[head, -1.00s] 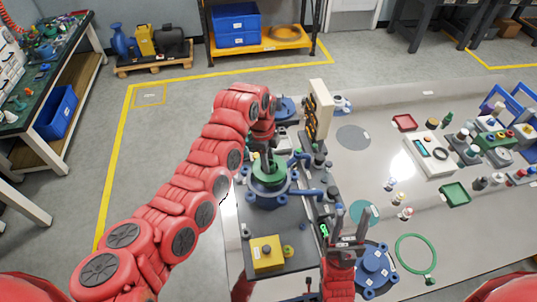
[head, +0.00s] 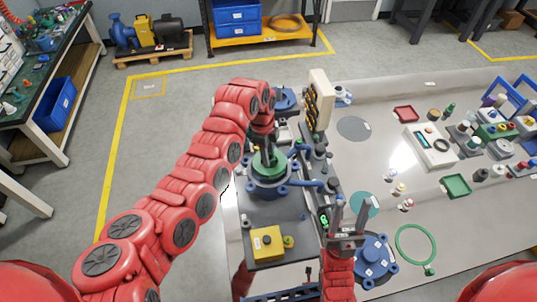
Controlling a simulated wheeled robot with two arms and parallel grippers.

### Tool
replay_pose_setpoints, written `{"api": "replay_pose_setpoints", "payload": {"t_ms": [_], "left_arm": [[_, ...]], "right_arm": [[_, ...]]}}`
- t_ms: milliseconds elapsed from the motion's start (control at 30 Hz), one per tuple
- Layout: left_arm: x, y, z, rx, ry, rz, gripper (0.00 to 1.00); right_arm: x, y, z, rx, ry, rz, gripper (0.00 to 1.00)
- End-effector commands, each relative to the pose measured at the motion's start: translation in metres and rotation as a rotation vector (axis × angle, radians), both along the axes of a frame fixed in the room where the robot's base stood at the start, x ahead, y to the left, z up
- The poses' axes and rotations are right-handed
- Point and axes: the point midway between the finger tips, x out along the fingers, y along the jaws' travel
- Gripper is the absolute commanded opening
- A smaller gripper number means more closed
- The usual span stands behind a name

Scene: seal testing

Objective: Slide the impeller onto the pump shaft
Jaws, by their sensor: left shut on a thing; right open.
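A green disc-shaped part, which looks like the impeller (head: 270,163), sits at the top opening of a blue pump housing (head: 268,187). My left gripper (head: 268,158) reaches down from above and is shut on the green part. The pump shaft is hidden under the green part and the gripper, so I cannot tell how far the part is seated. My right gripper (head: 348,217) is open and empty, fingers pointing away from me, near the front of the table beside a blue flanged cover (head: 374,257).
A yellow box (head: 267,244) stands on the dark mat (head: 275,220) in front of the pump. To the right are a green ring (head: 415,246), a green tray (head: 456,186) and a red tray (head: 405,114).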

Motion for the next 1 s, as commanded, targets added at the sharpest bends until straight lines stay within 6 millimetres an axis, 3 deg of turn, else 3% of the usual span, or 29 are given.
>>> {"api": "replay_pose_setpoints", "payload": {"t_ms": [633,1000], "left_arm": [[0.0,0.001,0.0,0.0,-0.001,0.0,0.0],[0.001,0.0,-0.012,0.0,-0.001,0.0,0.0]], "right_arm": [[0.0,0.0,-0.003,0.0,0.0,0.0,0.5],[0.0,0.0,-0.011,0.0,0.0,0.0,0.5]]}}
